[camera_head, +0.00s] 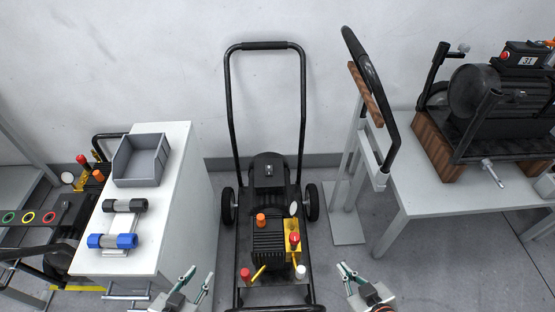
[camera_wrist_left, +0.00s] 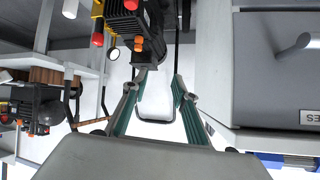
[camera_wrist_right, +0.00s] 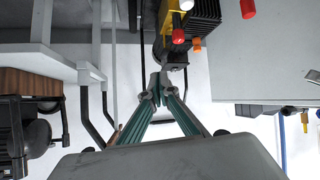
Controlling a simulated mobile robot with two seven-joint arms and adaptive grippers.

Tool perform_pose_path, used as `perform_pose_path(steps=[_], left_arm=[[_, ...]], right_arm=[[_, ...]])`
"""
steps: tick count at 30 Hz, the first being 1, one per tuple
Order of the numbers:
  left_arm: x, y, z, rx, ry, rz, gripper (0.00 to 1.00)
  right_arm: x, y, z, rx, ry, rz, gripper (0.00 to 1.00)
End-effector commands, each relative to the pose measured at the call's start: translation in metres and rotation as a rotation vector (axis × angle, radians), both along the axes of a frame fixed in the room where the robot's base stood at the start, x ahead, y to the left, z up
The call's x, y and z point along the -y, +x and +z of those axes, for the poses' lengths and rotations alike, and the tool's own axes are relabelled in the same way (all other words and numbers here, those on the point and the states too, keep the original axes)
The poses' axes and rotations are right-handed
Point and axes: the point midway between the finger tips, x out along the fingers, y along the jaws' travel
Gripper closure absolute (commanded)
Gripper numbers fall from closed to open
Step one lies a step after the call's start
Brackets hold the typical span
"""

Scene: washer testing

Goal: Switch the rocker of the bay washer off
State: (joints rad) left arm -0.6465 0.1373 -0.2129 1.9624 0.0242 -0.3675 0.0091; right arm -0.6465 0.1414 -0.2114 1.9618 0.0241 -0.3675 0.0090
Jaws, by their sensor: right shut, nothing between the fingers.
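The washer in the middle of the floor (camera_head: 268,245) has a black frame, two wheels and a tall black handle. Its pump carries red, orange, yellow and white fittings. A small grey box (camera_head: 268,170) sits on its dark motor; I cannot make out the rocker's position. The washer also shows upside down in the left wrist view (camera_wrist_left: 128,20) and the right wrist view (camera_wrist_right: 200,18). My left gripper (camera_head: 199,280) is open and empty, left of the washer and apart from it. My right gripper (camera_head: 352,272) is shut and empty, to the washer's right.
A white cabinet (camera_head: 195,200) stands left, with a grey bin (camera_head: 140,162) and black and blue rollers on top. Another washer (camera_head: 500,95), marked 31, stands on the right table (camera_head: 440,185). A grey post stand (camera_head: 348,210) with a black handle is between. Part of another machine shows far left.

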Motion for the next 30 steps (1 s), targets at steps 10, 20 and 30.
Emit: perform_pose_path(steps=[10, 20, 30], left_arm=[[-0.002, -0.002, -0.002, -0.004, 0.004, -0.001, 0.67], [0.005, 0.009, -0.004, 0.029, -0.008, -0.008, 0.6], [0.021, 0.027, -0.005, 0.094, -0.041, -0.022, 0.6]], right_arm=[[-0.002, -0.002, -0.001, -0.004, 0.002, 0.0, 1.0], [-0.021, 0.055, -0.018, 0.023, -0.003, 0.071, 1.0], [-0.068, 0.174, -0.036, 0.064, -0.044, 0.28, 1.0]])
